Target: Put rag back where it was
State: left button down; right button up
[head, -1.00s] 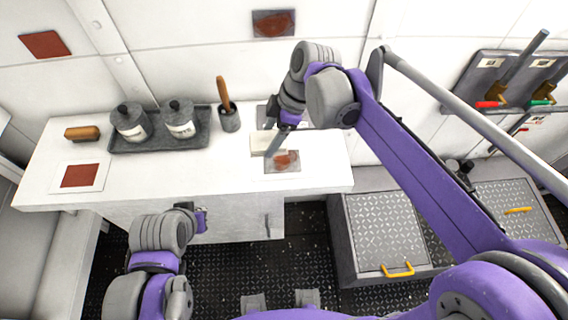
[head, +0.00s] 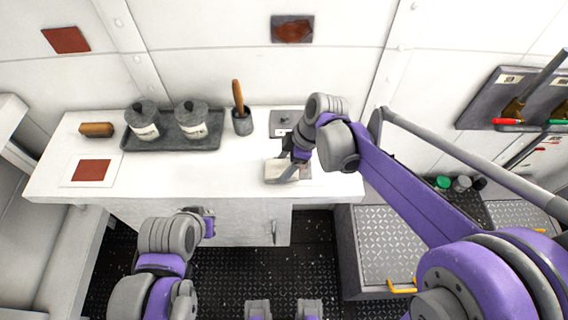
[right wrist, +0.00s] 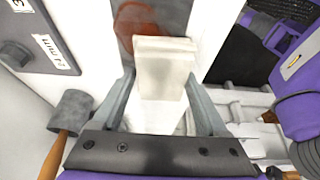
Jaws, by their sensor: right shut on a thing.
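The rag is a folded cream cloth (head: 277,173) at the right end of the white counter (head: 150,182). My right gripper (head: 289,174) is shut on it. In the right wrist view, the rag (right wrist: 163,68) sits between the two fingers (right wrist: 160,88). The rag overlaps a grey plate with a rusty red stain (right wrist: 136,22) and hides part of it. I cannot tell whether the rag touches the surface. My left gripper (head: 208,222) is in front of the counter, away from the rag, and its jaws are too small to read.
A dark tray (head: 172,147) with two lidded canisters stands mid-counter. Beside it are a grey cup (head: 242,122) with a wooden handle and a dark labelled box (head: 284,121). A brush (head: 97,130) and a red-brown square (head: 92,170) lie at left. The front middle of the counter is clear.

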jog(key=shift+f, duration=0.2)
jog(key=o, duration=1.2)
jog(key=shift+r, duration=0.15)
jog(key=shift+r, duration=0.3)
jog(key=v, duration=1.2)
jog(key=s+d+f+m+t+h, duration=0.1)
jog(key=s+d+f+m+t, duration=0.1)
jog(key=s+d+f+m, duration=0.1)
jog(key=s+d+f+m+t+h, duration=0.1)
jog(key=s+d+f+m+h, duration=0.1)
jog(key=s+d+m, duration=0.3)
jog(key=s+d+f+m+t+h+p, duration=0.1)
jog(key=s+d+f+m, duration=0.3)
jog(key=m, duration=0.6)
jog(key=shift+s+d+f+t, duration=0.15)
jog(key=shift+s+f+t, duration=0.2)
jog(key=shift+s, duration=0.3)
jog(key=shift+s+d+f+t, duration=0.15)
jog(key=shift+s+f+t, duration=0.1)
jog(key=shift+s+t, duration=0.3)
